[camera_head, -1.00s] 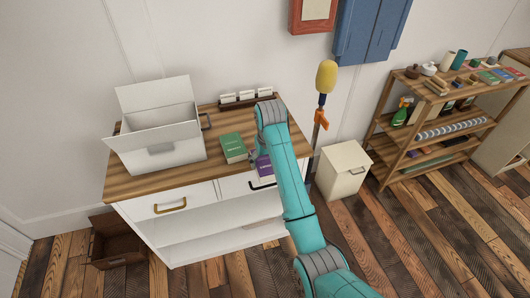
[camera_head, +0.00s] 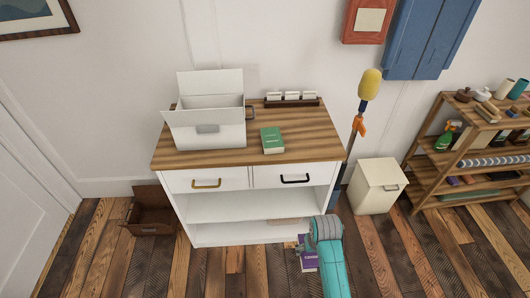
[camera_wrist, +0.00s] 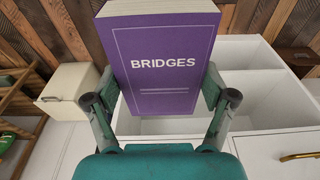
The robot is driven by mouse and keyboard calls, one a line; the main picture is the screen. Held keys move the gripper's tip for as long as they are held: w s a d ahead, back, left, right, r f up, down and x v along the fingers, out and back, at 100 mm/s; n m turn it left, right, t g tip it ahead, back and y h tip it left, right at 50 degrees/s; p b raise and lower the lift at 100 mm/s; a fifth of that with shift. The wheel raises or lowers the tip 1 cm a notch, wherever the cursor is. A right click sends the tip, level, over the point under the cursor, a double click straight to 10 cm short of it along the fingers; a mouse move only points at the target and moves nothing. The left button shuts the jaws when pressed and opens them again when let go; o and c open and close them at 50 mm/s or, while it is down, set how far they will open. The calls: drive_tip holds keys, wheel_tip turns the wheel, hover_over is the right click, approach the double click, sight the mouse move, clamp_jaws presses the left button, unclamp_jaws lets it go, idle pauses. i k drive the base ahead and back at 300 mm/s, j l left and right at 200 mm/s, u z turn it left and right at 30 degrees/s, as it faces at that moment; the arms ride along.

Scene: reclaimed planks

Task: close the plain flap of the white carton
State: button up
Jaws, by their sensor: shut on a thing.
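The white carton (camera_head: 212,134) stands on the wooden cabinet top with its mouth open. One flap (camera_head: 212,80) stands up at the back. Another flap (camera_head: 190,117) slants outward at the front, above a grey patch on the carton's front. I cannot tell for sure which flap is the plain one. My gripper (camera_wrist: 160,95) is shut on a purple book (camera_wrist: 160,65) marked BRIDGES, with a finger at each side. In the head view the purple book (camera_head: 308,261) is low in front of the cabinet, well below and right of the carton; my arm partly hides it.
A green book (camera_head: 271,140) lies on the cabinet top (camera_head: 300,150), right of the carton. A dark card rack (camera_head: 292,102) stands behind it. Open shelves (camera_head: 240,207) are below two drawers. A cream bin (camera_head: 376,187) and wooden rack (camera_head: 470,165) stand right; a brown crate (camera_head: 153,212) is left.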

sight(224, 81)
drive_tip(key=i+l+z, duration=0.1)
drive_tip(key=z, duration=0.25)
drive_tip(key=i+l+z, duration=0.15)
drive_tip(key=z, duration=0.2)
drive_tip(key=i+z, duration=0.1)
drive_tip(key=z, duration=0.25)
drive_tip(key=i+l+z, duration=0.15)
drive_tip(key=i+z, duration=0.15)
drive_tip(key=i, duration=0.45)
drive_tip(key=i+u, duration=0.4)
drive_tip(key=i+l+u, duration=0.15)
drive_tip(key=u, duration=0.25)
